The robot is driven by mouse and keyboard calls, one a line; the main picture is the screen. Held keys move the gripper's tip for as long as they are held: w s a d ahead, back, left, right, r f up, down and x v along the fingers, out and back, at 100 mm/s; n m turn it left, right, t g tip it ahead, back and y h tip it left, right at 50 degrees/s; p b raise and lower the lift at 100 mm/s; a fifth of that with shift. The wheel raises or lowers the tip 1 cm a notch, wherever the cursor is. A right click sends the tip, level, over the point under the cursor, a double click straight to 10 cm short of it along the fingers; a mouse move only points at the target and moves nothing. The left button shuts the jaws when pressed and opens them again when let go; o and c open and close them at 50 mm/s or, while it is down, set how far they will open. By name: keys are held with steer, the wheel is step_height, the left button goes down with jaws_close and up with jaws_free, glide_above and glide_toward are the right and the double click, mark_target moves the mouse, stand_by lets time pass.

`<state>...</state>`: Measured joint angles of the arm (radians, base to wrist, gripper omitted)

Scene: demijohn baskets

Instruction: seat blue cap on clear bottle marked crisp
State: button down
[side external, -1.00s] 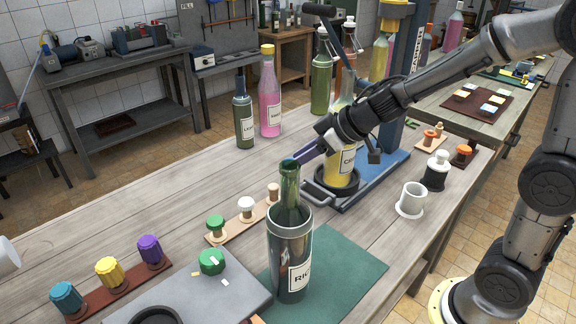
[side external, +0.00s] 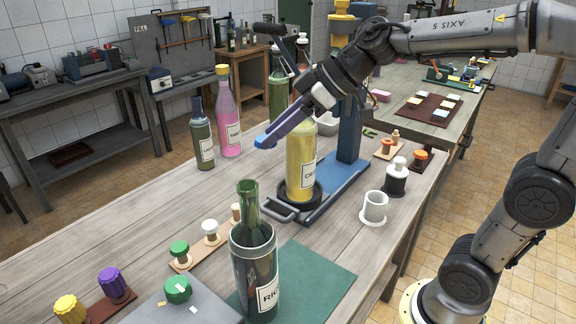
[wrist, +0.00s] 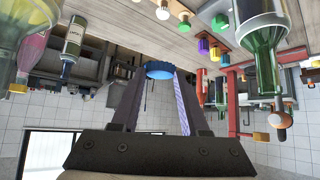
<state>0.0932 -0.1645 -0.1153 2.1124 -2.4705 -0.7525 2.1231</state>
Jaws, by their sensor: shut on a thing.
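The bottle (side external: 301,160) whose partly readable label starts "CR" holds yellow liquid and stands upright in the dark ring of a blue stand. Its mouth is hidden behind my arm. My gripper (side external: 268,138) is up in the air, left of that bottle and above the table. Its fingers are shut on the blue cap (side external: 262,142), which also shows between the fingertips in the wrist view (wrist: 160,69). The cap is apart from every bottle. The labelled bottle cannot be made out surely in the wrist view.
A dark green open bottle (side external: 254,255) stands in front on a green mat (side external: 325,280). A dark bottle (side external: 202,140) and a pink bottle (side external: 228,115) stand behind left. The stand's blue column (side external: 350,130) rises beside the yellow bottle. A white cup (side external: 374,206) is at the right.

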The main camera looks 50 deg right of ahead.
steer(key=w+d+r+m+h, duration=0.1)
steer(key=w+d+r+m, duration=0.1)
steer(key=d+r, duration=1.2)
steer(key=shift+w+d+r+t, duration=0.35)
steer(key=shift+w+d, duration=0.25)
steer(key=shift+d, duration=0.3)
steer(key=shift+f, duration=0.1)
step_height(320, 180, down, 7)
steer(key=shift+r, duration=0.2)
steer(key=shift+f, duration=1.05)
stand_by(3.3)
steer(key=shift+c, duration=1.7)
jaws_free()
